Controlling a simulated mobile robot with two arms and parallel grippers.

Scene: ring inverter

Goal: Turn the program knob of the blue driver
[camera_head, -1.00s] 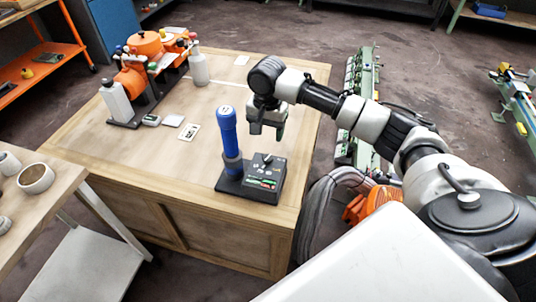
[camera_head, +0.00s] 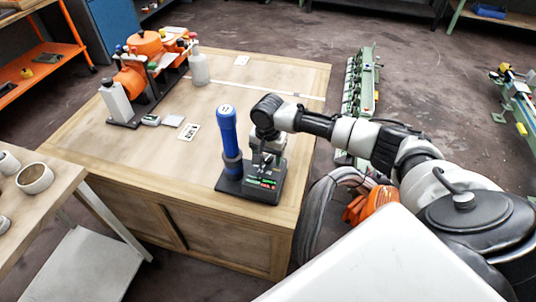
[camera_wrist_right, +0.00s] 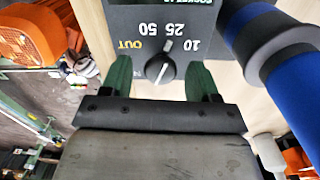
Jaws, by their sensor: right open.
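The blue driver (camera_head: 228,128) stands upright in a dark holder on the wooden table, beside a black control box (camera_head: 265,187) with lit green and red panels. In the right wrist view, the program knob (camera_wrist_right: 159,68) is a round black dial with a white pointer. Yellow OUT and white 10, 25 and 50 labels appear upside down near it. My right gripper (camera_head: 266,158) is lowered over the box. Its green fingers are open, one on each side of the knob with visible gaps. The driver also shows at right in the wrist view (camera_wrist_right: 292,68). My left gripper is out of view.
An orange machine (camera_head: 132,80) with bottles stands at the table's far left. Small cards (camera_head: 189,132) lie on the table, whose middle is clear. The upright driver is close to my right gripper's left side in the head view.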

